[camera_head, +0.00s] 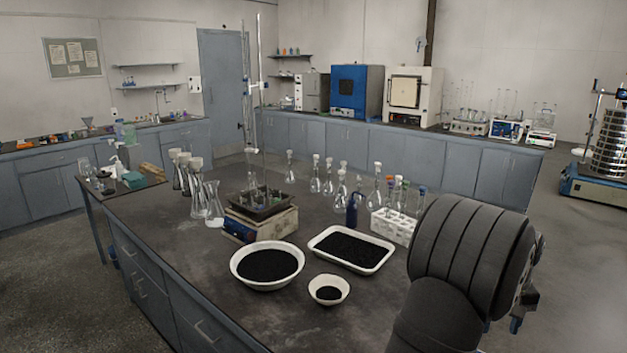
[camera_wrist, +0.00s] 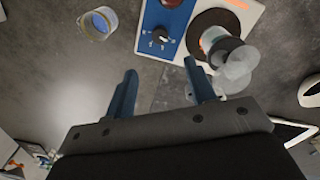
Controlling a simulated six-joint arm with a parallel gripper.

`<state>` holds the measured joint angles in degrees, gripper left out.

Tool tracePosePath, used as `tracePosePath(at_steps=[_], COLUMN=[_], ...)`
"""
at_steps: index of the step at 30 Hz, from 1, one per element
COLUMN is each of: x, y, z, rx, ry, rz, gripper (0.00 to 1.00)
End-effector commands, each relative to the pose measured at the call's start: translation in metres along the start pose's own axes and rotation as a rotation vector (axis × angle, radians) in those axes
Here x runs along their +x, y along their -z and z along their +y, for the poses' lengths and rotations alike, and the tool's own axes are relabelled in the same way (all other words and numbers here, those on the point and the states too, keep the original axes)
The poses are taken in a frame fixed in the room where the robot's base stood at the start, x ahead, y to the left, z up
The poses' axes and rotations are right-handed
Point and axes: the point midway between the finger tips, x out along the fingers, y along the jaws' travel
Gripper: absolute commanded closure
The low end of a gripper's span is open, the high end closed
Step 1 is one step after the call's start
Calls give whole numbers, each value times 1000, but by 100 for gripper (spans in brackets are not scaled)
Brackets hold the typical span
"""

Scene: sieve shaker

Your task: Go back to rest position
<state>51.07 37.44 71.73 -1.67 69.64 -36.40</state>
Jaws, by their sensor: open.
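My gripper (camera_wrist: 163,88) shows in the wrist view with its two blue fingers wide apart and nothing between them. Grey surface shows below the fingers. In the head view my dark arm fills the lower right and hides most of the gripper; only a small blue tip shows past it. The sieve shaker (camera_head: 588,187) stands at the far right edge of the head view, with a stack of metal sieves (camera_head: 611,143) on its blue base. The gripper is apart from it.
In the wrist view, a blue-and-white device with a knob (camera_wrist: 160,36), glassware (camera_wrist: 238,62) and a beaker (camera_wrist: 97,24) lie ahead of the fingers. In the head view, a large bowl (camera_head: 240,277), a tray (camera_head: 352,265) and a small bowl (camera_head: 328,301) hold black grains near my arm.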

Motion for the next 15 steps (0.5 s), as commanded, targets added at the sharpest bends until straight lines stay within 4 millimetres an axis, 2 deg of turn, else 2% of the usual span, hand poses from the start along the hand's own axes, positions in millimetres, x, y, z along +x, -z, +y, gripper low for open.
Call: tracePosePath(at_steps=[1, 7, 9, 15], x=[-12, -52, -32, 9], y=[1, 1, -1, -1], z=[0, 0, -1, -1], rx=[0, 0, 0, 0], ry=[-2, -3, 3, 3], rz=[3, 4, -4, -4], gripper=[50, 50, 50, 50])
